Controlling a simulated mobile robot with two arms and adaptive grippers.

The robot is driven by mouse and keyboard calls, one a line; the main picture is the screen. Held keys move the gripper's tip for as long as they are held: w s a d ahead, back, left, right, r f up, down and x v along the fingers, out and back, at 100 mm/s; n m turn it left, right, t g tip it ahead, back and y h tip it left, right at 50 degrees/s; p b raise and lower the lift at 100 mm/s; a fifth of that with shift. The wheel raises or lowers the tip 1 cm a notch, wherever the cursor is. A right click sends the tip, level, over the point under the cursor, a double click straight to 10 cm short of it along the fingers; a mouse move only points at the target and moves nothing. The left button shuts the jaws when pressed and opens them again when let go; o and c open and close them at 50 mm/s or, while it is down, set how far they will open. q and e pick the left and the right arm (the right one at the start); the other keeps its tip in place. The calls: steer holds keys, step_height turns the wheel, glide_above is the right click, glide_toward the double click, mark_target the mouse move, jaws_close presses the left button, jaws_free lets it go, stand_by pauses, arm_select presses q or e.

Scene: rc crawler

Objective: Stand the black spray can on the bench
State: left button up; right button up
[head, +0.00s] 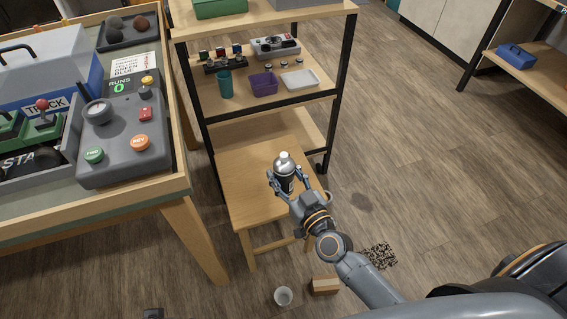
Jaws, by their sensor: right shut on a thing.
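The black spray can (284,184), with a silver shoulder and a pale cap, is held between the fingers of my right gripper (286,178). It looks about upright, cap up. The low wooden bench (237,180) stands in front of the shelf unit, and the can appears over its right part. I cannot tell whether the can's base touches the bench top, since the gripper hides it.
A control table (110,211) stands left. The bench's left part is bare.

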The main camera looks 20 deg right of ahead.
arm_select(q)
step_height(320, 180, down, 8)
steer(key=s+p, duration=0.1)
steer(key=p, duration=0.1)
arm_select(e)
steer(key=s+a+r, duration=0.2)
steer(key=s+r, duration=0.1)
steer(key=s, duration=0.4)
steer(key=w+d+r+m+h, duration=0.1)
steer(key=d+r+m+h, duration=0.35)
steer(key=r, duration=1.05)
arm_select(q)
steer(key=s+a+f+g+p, duration=0.1)
steer(key=s+f+p, duration=0.1)
steer(key=s+p, duration=0.6)
steer(key=s+a+f+g+p, duration=0.1)
steer(key=s+a+f+p, duration=0.1)
steer(key=s+p, duration=0.7)
steer(key=shift+s+a, duration=0.15)
steer(key=shift+s, duration=0.85)
arm_select(e)
steer(key=s+r+n, duration=0.1)
steer(key=s+r, duration=0.2)
steer(key=r, duration=0.3)
steer(key=s+d+r+n+y, duration=0.1)
steer(key=s+r, duration=0.3)
steer(key=r, duration=0.3)
steer(key=shift+s, duration=0.3)
arm_select(q)
steer(key=shift+f, duration=0.1)
